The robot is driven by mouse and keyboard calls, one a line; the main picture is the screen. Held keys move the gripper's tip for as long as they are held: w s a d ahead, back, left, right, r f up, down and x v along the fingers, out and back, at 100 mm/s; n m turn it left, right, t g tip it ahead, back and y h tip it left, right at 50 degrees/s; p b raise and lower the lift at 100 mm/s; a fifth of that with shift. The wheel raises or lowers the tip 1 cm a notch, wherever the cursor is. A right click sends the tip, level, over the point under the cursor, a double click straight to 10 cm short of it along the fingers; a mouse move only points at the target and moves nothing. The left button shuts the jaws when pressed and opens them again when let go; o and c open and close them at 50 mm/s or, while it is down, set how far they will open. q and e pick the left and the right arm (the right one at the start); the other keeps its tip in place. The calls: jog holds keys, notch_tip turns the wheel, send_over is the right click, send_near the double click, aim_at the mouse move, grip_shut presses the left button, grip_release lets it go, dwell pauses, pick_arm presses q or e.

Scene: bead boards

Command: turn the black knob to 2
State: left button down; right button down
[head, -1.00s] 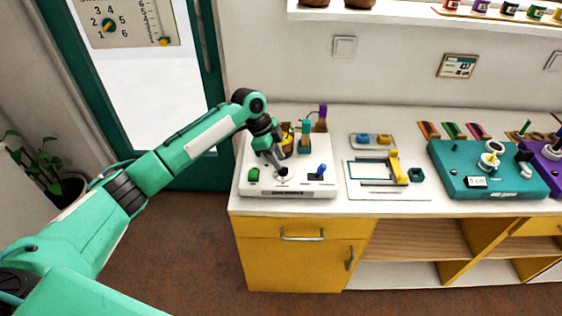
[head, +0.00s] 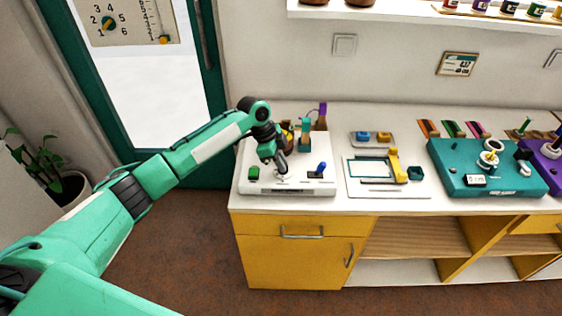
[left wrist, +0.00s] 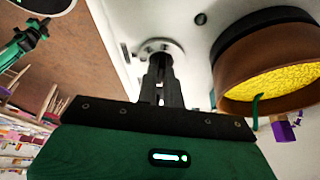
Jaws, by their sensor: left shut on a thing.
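The white board (head: 287,188) lies on the counter's left end. My left gripper (head: 283,170) points down at the board's middle and is shut over a pale round dial (head: 290,177). In the left wrist view, the closed fingers (left wrist: 159,62) stand over the light disc (left wrist: 176,50) of this dial. The black knob is hidden between the fingers, so its pointer and setting cannot be read. A green switch (head: 252,173) is left of the gripper and a blue lever (head: 321,168) is right of it. My right gripper is not in view.
Close by the gripper is a brown bowl of yellow beads (left wrist: 270,75). Teal (head: 304,128) and purple (head: 322,110) upright pieces stand behind the board. A white frame board (head: 360,188) and a teal board (head: 500,187) lie to the right. A numbered dial panel (head: 140,30) hangs on the door.

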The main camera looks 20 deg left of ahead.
pick_arm(q)
jog(key=n+t+p, duration=0.1)
jog(key=n+p, duration=0.1)
jog(key=p, duration=0.1)
jog(key=n+y+p, duration=0.1)
jog(key=n+p, duration=0.2)
jog(key=n+t+p, duration=0.1)
jog(key=n+p, duration=0.1)
jog(key=p, duration=0.2)
jog(key=shift+s+d+r+t, duration=0.1)
jog(key=shift+s+r+t, duration=0.1)
jog(key=shift+r+t, duration=0.1)
jog(key=shift+f+n+t+y+p, duration=0.15)
jog(key=shift+n+t+y+p, duration=0.2)
jog(key=shift+n+p, duration=0.75)
jog(key=shift+f+n, duration=0.1)
jog(key=shift+n, duration=0.2)
jog(key=c, duration=1.5)
grip_release()
jog(key=shift+c, duration=0.2)
